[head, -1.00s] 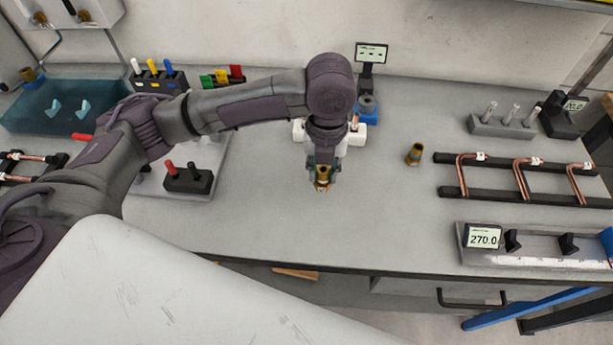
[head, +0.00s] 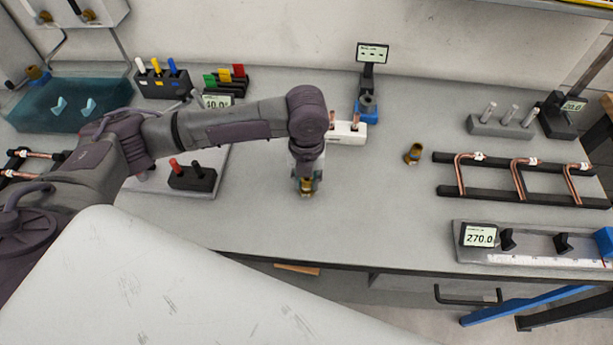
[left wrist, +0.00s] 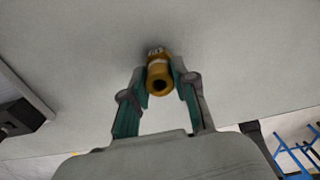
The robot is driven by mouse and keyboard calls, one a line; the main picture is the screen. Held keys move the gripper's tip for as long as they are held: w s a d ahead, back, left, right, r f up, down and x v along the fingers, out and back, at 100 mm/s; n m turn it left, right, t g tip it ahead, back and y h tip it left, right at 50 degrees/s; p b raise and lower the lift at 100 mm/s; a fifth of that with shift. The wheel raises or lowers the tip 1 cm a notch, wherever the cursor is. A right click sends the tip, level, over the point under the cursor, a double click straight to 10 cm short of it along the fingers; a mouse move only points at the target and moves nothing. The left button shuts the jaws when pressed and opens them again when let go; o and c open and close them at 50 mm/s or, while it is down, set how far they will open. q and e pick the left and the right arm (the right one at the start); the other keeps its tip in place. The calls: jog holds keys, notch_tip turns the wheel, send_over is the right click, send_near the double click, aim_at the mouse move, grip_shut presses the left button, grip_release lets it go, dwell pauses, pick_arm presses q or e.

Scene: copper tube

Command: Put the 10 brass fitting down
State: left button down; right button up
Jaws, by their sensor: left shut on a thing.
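A brass fitting (head: 307,192) is between the fingertips of my left gripper (head: 305,183), at the middle of the grey workbench. In the left wrist view the fitting (left wrist: 159,76) shows as a golden hollow cylinder with a dark bore, and both fingers of my left gripper (left wrist: 160,88) close on its sides. It is at or just above the bench top; I cannot tell if it touches. A second brass fitting (head: 413,153) stands apart on the bench to the right. My right gripper is not in view.
A rack with bent copper tubes (head: 520,193) lies at the right, with a measuring fixture showing 270.0 (head: 480,237) in front of it. A white block (head: 346,133) stands behind my gripper. A black holder with a red-handled tool (head: 192,177) is to the left. The bench between is clear.

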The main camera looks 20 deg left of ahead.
pick_arm(q)
jog(key=c, duration=0.9)
grip_release()
notch_tip(320, 180, up, 12)
jog(key=b, duration=0.2)
